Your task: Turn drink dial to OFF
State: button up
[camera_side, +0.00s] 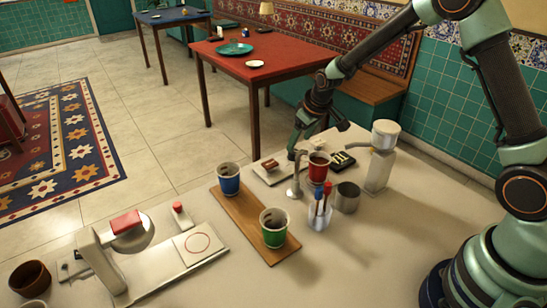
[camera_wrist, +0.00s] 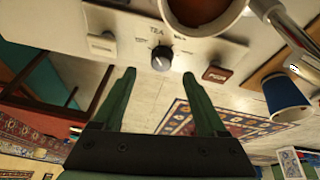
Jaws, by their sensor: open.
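The drink dial (camera_wrist: 161,58) is a small dark round knob on a pale panel (camera_wrist: 130,40) in the wrist view. The word TEA stands just above it, with smaller labels around it that I cannot read. I cannot tell surely which label it points to. My gripper (camera_wrist: 160,73) is open, its two green fingers spread on either side of the dial, with no clear contact. In the side view my gripper (camera_side: 318,130) hangs over the far side of the table, and I cannot make out the dial there.
A pale switch (camera_wrist: 102,44) and a red-brown button (camera_wrist: 217,74) flank the dial. A red cup (camera_side: 318,168) stands by a metal spout (camera_side: 294,180). A blue cup (camera_side: 229,178) and a green cup (camera_side: 273,228) stand on a wooden board (camera_side: 250,215).

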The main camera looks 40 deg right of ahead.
jog(key=v, duration=0.7)
jog(key=m+g, duration=0.4)
jog(key=m, duration=1)
send_near(294, 151)
jog(key=f, duration=0.8)
jog(key=shift+w+d+f, duration=0.1)
jog(key=shift+w+f, duration=0.1)
jog(key=shift+f, duration=0.2)
grip_shut()
